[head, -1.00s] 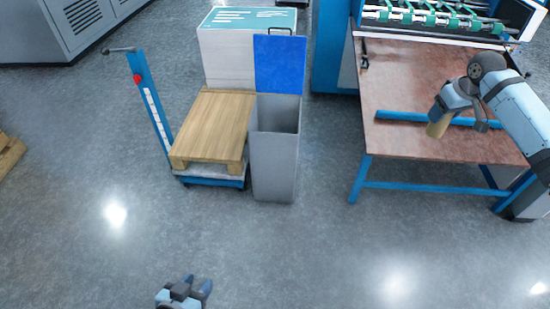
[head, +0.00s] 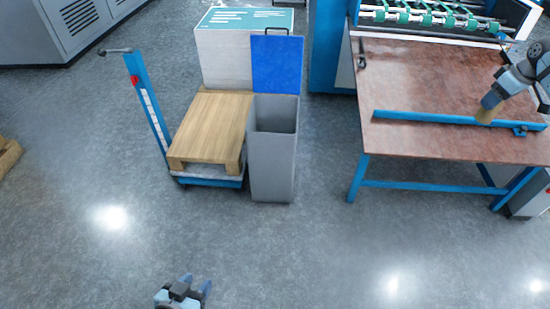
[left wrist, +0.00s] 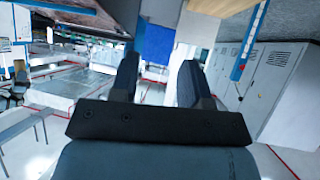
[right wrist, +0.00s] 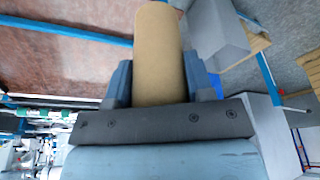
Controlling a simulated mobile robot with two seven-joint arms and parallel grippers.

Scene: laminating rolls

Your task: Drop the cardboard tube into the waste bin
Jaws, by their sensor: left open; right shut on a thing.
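The cardboard tube (right wrist: 158,50) is a plain brown cylinder held between the fingers of my right gripper (right wrist: 163,85). In the head view the tube (head: 484,116) shows below my right gripper (head: 490,101), over the right part of the brown table. The waste bin (head: 272,170) is a tall grey open-topped box with a blue panel (head: 277,65) standing at its back, left of the table. The bin also shows in the right wrist view (right wrist: 217,32). My left gripper (head: 195,284) is open and empty, low at the bottom of the head view, well in front of the bin.
The brown table (head: 420,80) carries a blue bar (head: 430,117) along its middle. A pallet truck with a wooden pallet (head: 210,125) stands directly left of the bin. A white stack with a green top (head: 245,20) is behind. The floor in front is clear.

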